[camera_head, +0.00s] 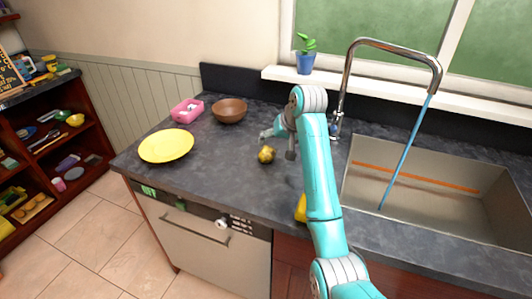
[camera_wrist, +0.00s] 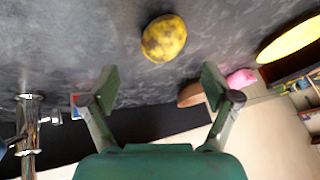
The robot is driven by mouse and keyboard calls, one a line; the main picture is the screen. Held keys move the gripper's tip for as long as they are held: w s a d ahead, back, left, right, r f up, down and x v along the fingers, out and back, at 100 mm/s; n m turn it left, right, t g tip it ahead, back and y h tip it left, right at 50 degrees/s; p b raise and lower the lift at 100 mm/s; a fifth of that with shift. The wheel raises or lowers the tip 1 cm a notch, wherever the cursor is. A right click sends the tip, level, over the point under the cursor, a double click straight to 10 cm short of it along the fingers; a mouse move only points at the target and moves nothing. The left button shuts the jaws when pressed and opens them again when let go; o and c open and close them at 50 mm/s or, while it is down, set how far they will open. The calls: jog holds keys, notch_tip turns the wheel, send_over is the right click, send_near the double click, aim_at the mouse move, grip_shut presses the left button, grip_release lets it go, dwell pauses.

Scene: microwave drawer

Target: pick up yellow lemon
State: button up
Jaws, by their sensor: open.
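The yellow lemon (camera_head: 267,155) has dark patches and lies on the dark grey countertop (camera_head: 222,175), left of the sink. It also shows in the wrist view (camera_wrist: 164,38), ahead of my fingertips and roughly between their lines. My gripper (camera_wrist: 158,88) is open and empty, with its two fingers spread apart. In the head view my gripper (camera_head: 277,142) is just above and beside the lemon, with a gap in the wrist view. My arm hides part of the counter on the right.
A yellow plate (camera_head: 166,146), a pink container (camera_head: 187,110) and a brown bowl (camera_head: 229,110) stand to the left on the counter. The faucet (camera_head: 345,85) and sink (camera_head: 420,190) are on the right. A yellow object (camera_head: 301,208) sits by the front edge, partly hidden by my arm.

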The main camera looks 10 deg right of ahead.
aim_at(269, 150)
jog(key=shift+x, duration=3.45)
jog(key=shift+a, duration=0.15)
jog(key=c, duration=1.3)
